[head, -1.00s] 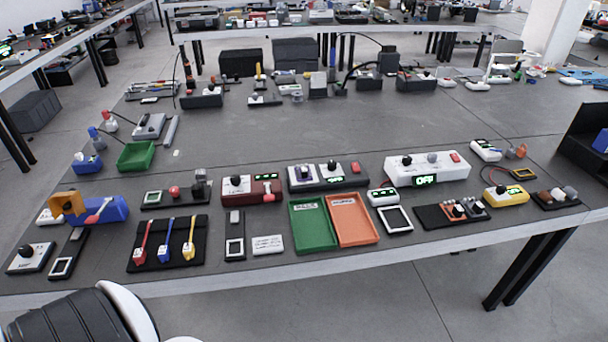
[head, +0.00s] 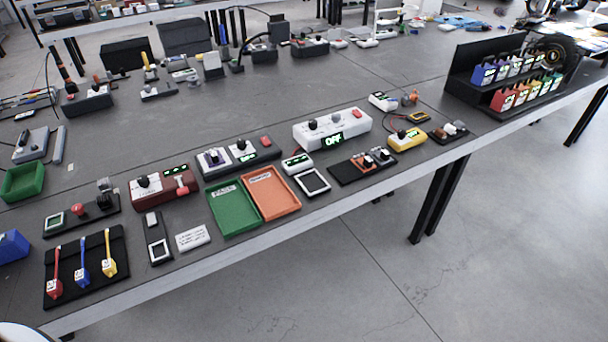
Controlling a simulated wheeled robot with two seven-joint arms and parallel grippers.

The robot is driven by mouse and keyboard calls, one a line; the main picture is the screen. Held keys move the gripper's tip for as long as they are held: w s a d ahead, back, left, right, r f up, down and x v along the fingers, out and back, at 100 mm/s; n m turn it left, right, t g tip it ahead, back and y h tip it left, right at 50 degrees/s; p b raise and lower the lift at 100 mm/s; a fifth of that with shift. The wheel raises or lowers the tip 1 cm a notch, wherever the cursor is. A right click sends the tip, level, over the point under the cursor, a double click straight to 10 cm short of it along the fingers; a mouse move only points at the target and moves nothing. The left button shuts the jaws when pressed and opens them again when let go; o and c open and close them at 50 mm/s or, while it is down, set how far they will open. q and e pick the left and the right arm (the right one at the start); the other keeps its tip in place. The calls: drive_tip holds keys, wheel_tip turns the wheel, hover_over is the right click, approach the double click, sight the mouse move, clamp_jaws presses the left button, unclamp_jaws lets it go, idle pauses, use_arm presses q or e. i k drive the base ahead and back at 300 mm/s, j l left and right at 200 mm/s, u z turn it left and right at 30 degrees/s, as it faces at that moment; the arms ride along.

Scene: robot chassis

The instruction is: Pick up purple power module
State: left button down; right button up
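A black two-tier rack (head: 462,88) stands at the right end of the table and holds several small coloured modules. The upper row starts with a blue module (head: 484,75) at its left, followed by further bluish or purplish ones. The lower row starts with a red module (head: 502,100) and runs through warm colours to green at its right. At this size I cannot tell for sure which module is purple. Neither gripper is in view.
The table's front edge runs from lower left to upper right. A green tray (head: 232,211) and an orange tray (head: 272,194) lie mid-table. A white box reading "OFF" (head: 345,126) stands behind them. Open floor (head: 430,270) lies in front. A black wheel (head: 556,58) stands behind the rack.

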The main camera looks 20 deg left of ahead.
sight(213, 158)
drive_tip(key=i+u, duration=0.3)
drive_tip(key=i, duration=0.15)
drive_tip(key=i+l+u, duration=0.25)
drive_tip(key=i, duration=0.2)
